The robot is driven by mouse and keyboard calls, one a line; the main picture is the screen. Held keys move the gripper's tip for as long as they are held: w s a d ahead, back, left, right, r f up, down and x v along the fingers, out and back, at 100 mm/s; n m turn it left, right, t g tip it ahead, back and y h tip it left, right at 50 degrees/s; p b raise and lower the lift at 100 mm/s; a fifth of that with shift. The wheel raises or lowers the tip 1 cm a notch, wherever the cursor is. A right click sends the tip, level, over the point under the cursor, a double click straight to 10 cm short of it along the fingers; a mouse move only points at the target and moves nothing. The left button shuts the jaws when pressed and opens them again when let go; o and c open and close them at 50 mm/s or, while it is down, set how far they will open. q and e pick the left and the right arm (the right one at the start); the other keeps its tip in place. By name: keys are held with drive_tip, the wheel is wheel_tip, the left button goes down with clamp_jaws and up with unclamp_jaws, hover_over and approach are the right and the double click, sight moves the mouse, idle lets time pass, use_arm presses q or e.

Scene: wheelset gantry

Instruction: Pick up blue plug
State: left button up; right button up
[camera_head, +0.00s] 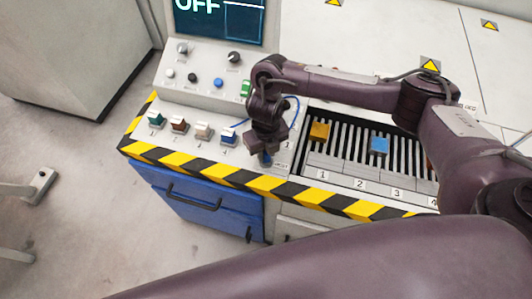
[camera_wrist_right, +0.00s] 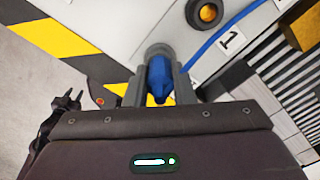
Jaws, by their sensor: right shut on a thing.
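The blue plug (camera_wrist_right: 160,78) sits between the fingers of my right gripper (camera_wrist_right: 160,85), which is shut on it, in the right wrist view. A blue cable (camera_wrist_right: 225,38) runs up and right near the plug. The gripper hides part of the plug, and I cannot tell if the plug is clear of the surface.
The slotted panel (camera_head: 345,150) to the right holds an orange block (camera_head: 319,131) and a blue block (camera_head: 379,145). A striped edge (camera_head: 250,181) runs along the front. A screen (camera_head: 220,20) reads OFF.

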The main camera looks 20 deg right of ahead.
clamp_jaws()
drive_tip(key=shift+r, duration=0.1)
